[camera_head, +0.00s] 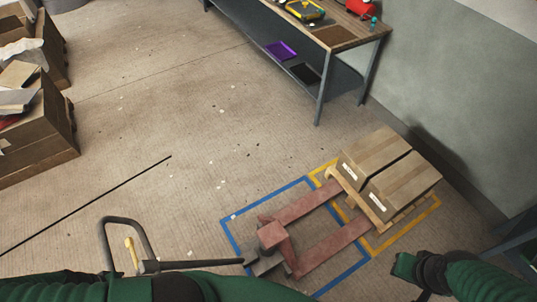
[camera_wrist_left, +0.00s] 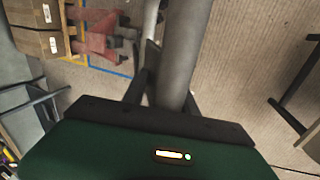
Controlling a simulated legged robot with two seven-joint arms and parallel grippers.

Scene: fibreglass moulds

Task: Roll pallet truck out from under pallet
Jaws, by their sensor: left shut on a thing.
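The red pallet truck (camera_head: 272,236) stands mostly inside a blue floor outline. Its two forks point up-right to the near edge of the wooden pallet (camera_head: 374,206). I cannot tell whether the tips lie under the pallet. Two cardboard boxes (camera_head: 376,152) sit on the pallet. The truck's dark handle (camera_head: 205,264) reaches left to a loop grip, tilted low. In the left wrist view my left gripper (camera_wrist_left: 168,92) is shut around the grey handle shaft (camera_wrist_left: 184,45). My right gripper (camera_head: 404,266) is at the lower right, apart from the truck; its fingers do not show.
A yellow floor outline (camera_head: 421,213) surrounds the pallet. A grey wall (camera_head: 430,90) stands behind it. A workbench (camera_head: 340,37) stands at the top. Large cardboard boxes (camera_head: 45,135) stand at the left. The floor between is open, with small scraps.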

